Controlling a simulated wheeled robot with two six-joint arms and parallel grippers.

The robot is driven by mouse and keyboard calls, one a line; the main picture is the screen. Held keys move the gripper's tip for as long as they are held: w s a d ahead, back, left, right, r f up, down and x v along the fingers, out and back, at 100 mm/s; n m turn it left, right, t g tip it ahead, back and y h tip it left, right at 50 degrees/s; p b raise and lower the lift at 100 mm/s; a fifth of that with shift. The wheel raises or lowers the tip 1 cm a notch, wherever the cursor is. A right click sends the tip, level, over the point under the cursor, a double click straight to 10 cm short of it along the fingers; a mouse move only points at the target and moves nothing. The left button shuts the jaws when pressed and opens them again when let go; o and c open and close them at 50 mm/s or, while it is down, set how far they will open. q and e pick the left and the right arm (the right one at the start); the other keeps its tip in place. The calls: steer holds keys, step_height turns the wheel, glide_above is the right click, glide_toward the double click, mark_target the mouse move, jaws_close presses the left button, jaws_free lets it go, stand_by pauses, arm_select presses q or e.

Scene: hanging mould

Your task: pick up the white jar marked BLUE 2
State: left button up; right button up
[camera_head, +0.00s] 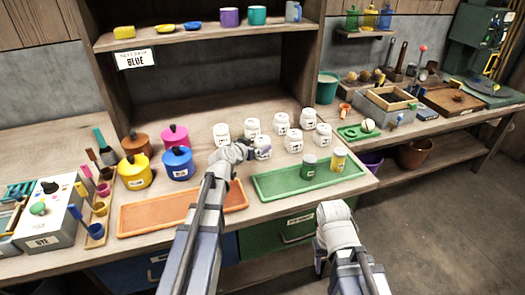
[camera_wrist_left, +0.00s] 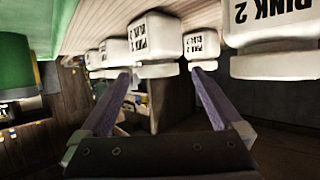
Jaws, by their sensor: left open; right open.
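Several white jars stand on the bench. One front-row jar (camera_head: 262,142) is right at the tips of my left gripper (camera_head: 252,153), which is open. In the left wrist view the two purple fingers of this gripper (camera_wrist_left: 160,76) point at a white jar (camera_wrist_left: 152,34), whose label I cannot read for sure. The nearest jar (camera_wrist_left: 268,30) there reads PINK 2. No label reading BLUE 2 is clear to me. In the head view the jar labels are too small to read. My right gripper (camera_head: 321,262) is open, low in front of the bench, away from the jars.
A green tray (camera_head: 275,187) with a green and a yellow jar lies in front of the white jars. An orange tray (camera_head: 150,218) and coloured pots (camera_head: 135,171) are to the left. A shelf (camera_head: 200,38) with a BLUE sign overhangs behind. Neighbouring white jars (camera_head: 293,140) stand close.

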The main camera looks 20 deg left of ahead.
mark_target(260, 143)
arm_select(q)
steer(key=shift+b+x, duration=0.9)
steer(key=shift+x, duration=1.7)
steer(key=shift+d+r, duration=0.1)
steer(key=shift+d, duration=0.05)
steer(key=shift+s, duration=0.1)
steer(key=shift+c, duration=0.2)
steer(key=c, duration=1.4)
steer(key=shift+s, duration=0.1)
steer(key=shift+c, duration=0.2)
step_height(260, 143, up, 10)
steer(key=p, duration=1)
